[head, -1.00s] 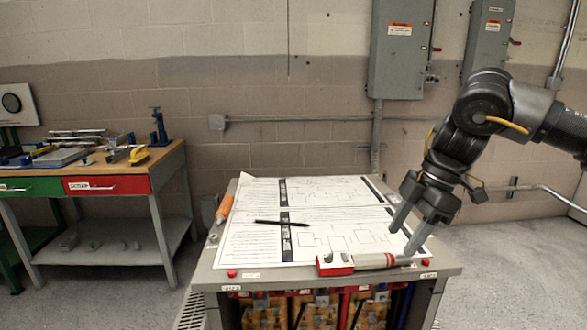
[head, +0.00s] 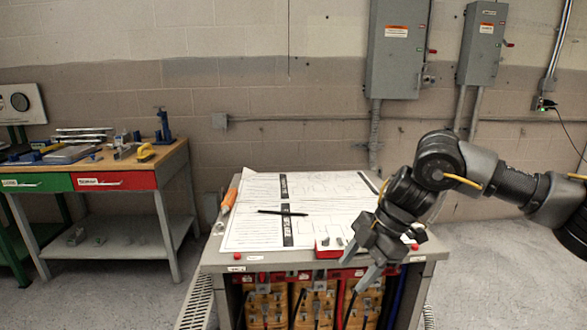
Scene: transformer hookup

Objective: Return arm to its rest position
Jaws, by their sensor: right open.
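My right arm comes in from the right in the head view. Its gripper (head: 357,262) is open, with its fingers pointing down and left in front of the cabinet's front edge. Nothing shows between the fingers. A red and white tool (head: 328,248) lies at the front of the cabinet top, partly hidden behind the gripper. The grey cabinet (head: 225,258) has paper diagrams (head: 258,228) spread over its top. My left gripper is not in view.
A black pen (head: 282,212) lies on the papers, and an orange-handled tool (head: 229,200) lies at the cabinet's left edge. A workbench (head: 168,160) stands at the left. Grey electrical boxes (head: 398,50) hang on the wall. Floor at the right is clear.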

